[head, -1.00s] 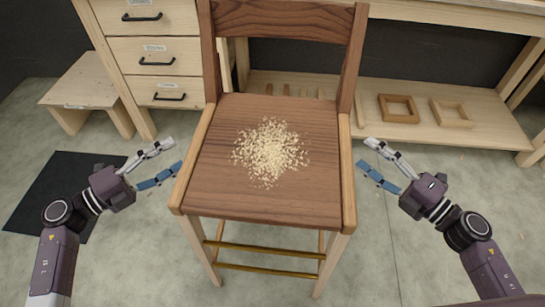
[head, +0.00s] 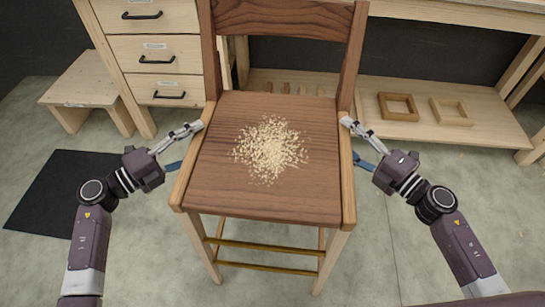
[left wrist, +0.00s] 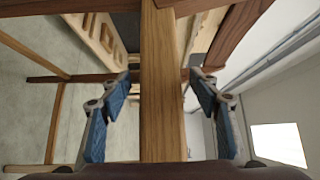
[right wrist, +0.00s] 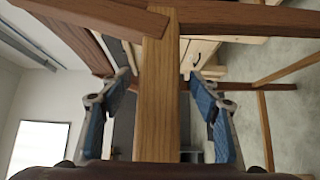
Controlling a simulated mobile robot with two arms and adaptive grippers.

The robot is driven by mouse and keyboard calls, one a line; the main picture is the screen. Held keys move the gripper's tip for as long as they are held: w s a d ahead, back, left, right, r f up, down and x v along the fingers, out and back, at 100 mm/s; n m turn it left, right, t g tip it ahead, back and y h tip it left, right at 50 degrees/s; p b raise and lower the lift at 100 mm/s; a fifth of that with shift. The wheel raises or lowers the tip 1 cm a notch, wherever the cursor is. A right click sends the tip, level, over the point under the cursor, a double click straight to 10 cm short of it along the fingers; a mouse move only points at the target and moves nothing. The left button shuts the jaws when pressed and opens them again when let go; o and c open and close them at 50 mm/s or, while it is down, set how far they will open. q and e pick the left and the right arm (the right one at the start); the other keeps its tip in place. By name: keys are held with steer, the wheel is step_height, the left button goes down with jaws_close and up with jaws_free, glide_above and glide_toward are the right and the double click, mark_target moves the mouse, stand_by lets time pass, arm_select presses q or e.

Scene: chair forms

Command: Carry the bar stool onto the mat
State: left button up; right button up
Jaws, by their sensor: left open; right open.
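The bar stool (head: 235,195) stands upright on the floor in the middle of the head view, with a dark wooden seat, backrest, pale legs and brass-coloured footrest bars. A heap of pale shavings (head: 270,150) lies on the seat. The black mat (head: 45,200) lies on the floor at the left, partly behind my left arm. My left gripper (head: 187,147) is open around the stool's left side rail, which runs between its fingers in the left wrist view (left wrist: 162,90). My right gripper (head: 357,143) is open around the right side rail, also between its fingers in the right wrist view (right wrist: 157,95).
A drawer cabinet (head: 180,55) and a workbench with a low shelf (head: 480,130) holding small wooden frames (head: 398,107) stand behind the stool. A low wooden step (head: 85,85) is at the back left. The floor between stool and mat is open apart from my left arm.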

arm_select(q)
jaws_close()
arm_select(e)
jaws_close()
arm_select(q)
steer(key=shift+w+r, duration=0.15)
steer(key=shift+r, duration=0.2)
arm_select(e)
steer(key=shift+w+r, duration=0.15)
steer(key=shift+r, duration=0.25)
